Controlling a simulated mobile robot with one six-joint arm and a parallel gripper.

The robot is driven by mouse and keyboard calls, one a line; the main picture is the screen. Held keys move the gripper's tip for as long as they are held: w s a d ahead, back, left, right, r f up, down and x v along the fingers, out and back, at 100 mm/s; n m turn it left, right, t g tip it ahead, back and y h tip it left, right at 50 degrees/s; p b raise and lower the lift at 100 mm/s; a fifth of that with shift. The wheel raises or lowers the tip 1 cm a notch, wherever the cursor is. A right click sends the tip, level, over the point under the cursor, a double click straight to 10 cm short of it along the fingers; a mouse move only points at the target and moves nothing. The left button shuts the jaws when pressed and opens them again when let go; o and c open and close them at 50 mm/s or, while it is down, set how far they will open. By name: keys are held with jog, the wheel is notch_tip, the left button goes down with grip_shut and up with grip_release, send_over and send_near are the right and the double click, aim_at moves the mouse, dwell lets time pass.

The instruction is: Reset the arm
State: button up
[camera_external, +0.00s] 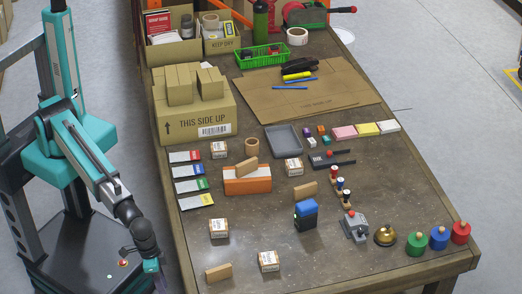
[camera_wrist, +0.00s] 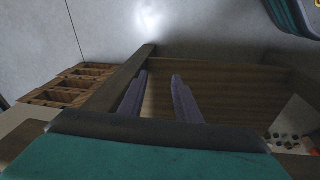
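My arm (camera_external: 90,160) stands at the left of the table, bent downward. My gripper (camera_external: 154,272) hangs low beside the table's near left edge, outside the tabletop. In the wrist view my gripper (camera_wrist: 160,84) shows two purple-grey fingers apart, with nothing between them. A brown wooden surface lies behind the fingers there. In the external view the fingertips are small and close to the bottom edge.
The table (camera_external: 330,225) stands to the right of my arm. An orange block (camera_external: 247,186), a blue device (camera_external: 306,214), a bell (camera_external: 385,235) and a cardboard box (camera_external: 195,122) stand on it. A slatted wooden piece (camera_wrist: 68,90) shows at the wrist view's left.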

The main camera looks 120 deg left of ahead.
jog(key=s+a+f+m+g, duration=0.2)
jog(key=s+a+f, duration=0.4)
jog(key=s+f, duration=0.3)
jog(key=s+a+f+m+g+b, duration=0.1)
jog(key=s+a+f+m+g, duration=0.2)
jog(key=s, duration=1.1)
jog(key=s+a+f+m+g+b, duration=0.1)
jog(key=s+a+f+m+g, duration=0.1)
jog(key=s+a+f, duration=0.8)
notch_tip(320, 180, down, 5)
jog(key=shift+s+f+g, duration=0.2)
jog(key=shift+s+g, duration=0.1)
jog(key=shift+s, duration=0.8)
jog(key=shift+f, duration=0.1)
jog(key=f+b, duration=2)
jog(key=w+f+b, duration=0.1)
jog(key=f+b, duration=1)
jog(key=shift+w+f, duration=0.1)
